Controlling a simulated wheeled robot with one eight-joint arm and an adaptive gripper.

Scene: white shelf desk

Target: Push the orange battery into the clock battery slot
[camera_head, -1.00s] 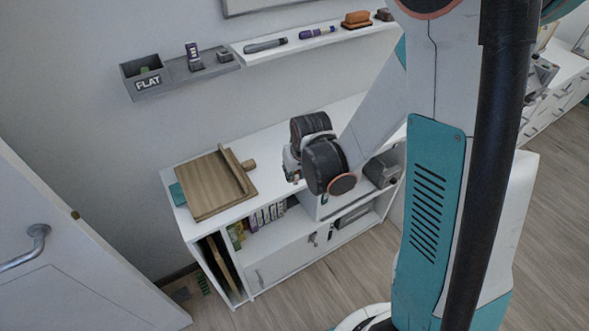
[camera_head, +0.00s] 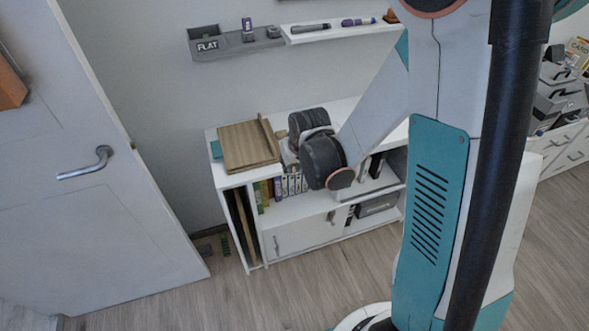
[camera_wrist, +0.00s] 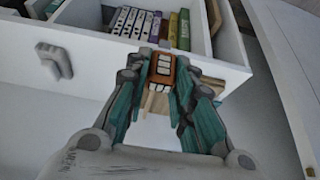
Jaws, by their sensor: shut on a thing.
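In the wrist view, my gripper (camera_wrist: 160,84) is shut on a small orange-brown block with pale marks on its face, which I take to be the orange battery (camera_wrist: 163,64). The block sits between the teal fingertips, in front of the shelf with books. In the head view, my gripper is hidden behind my own dark wrist joints, over the left part of the white shelf desk. I cannot make out the clock or its battery slot in either view.
The white shelf desk (camera_head: 236,183) has a wooden board (camera_head: 249,145) on top and books (camera_head: 291,185) inside. A grey bin marked FLAT (camera_head: 207,45) sits on the wall ledge. A door (camera_head: 130,200) stands at left. The floor in front is clear.

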